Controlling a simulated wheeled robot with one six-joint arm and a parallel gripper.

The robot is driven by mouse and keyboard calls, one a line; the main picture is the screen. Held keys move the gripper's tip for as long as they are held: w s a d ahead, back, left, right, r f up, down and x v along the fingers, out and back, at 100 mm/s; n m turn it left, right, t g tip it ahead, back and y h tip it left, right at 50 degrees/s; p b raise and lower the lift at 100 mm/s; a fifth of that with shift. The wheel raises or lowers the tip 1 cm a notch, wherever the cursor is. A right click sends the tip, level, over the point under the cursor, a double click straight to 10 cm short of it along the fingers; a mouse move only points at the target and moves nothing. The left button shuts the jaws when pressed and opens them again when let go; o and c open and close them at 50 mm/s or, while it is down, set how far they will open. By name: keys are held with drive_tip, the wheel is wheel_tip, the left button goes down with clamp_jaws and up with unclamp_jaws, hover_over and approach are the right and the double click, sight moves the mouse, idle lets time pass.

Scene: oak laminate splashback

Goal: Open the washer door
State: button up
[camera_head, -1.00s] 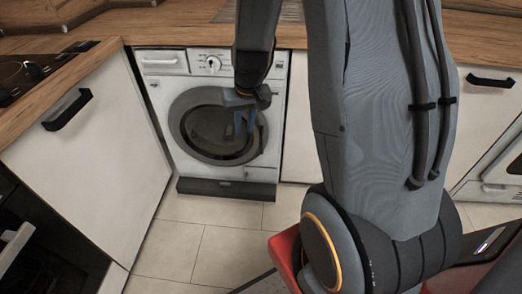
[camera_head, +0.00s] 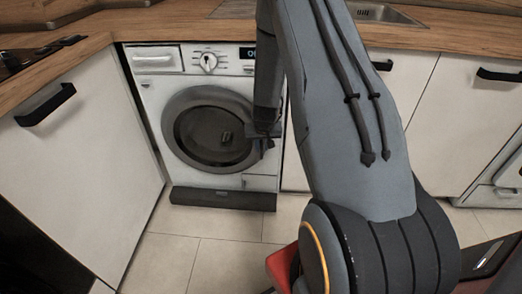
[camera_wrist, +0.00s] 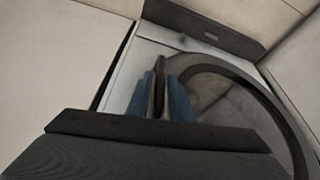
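The white washer (camera_head: 262,183) stands under the wooden worktop. Its round door (camera_head: 176,148) has a dark grey ring and dark glass and looks shut. My gripper (camera_head: 264,143) is at the right edge of the door ring, pointing at the washer front. In the wrist view, my gripper (camera_wrist: 158,88) shows blue fingers with narrow dark parts close together between them, beside the curved door ring (camera_wrist: 262,92). I cannot tell whether the door's handle is between the fingers; the contact point is hidden.
A dark kickplate (camera_head: 222,200) runs along the washer's foot. A white cabinet with a black handle (camera_head: 46,104) stands close at the left. More white cabinets (camera_head: 435,125) are at the right, below a sink (camera_head: 378,13). The tiled floor (camera_head: 215,250) before the washer is clear.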

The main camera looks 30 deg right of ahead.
drive_tip(key=shift+x, duration=1)
drive_tip(key=shift+c, duration=0.3)
clamp_jaws()
drive_tip(key=shift+s, duration=0.1)
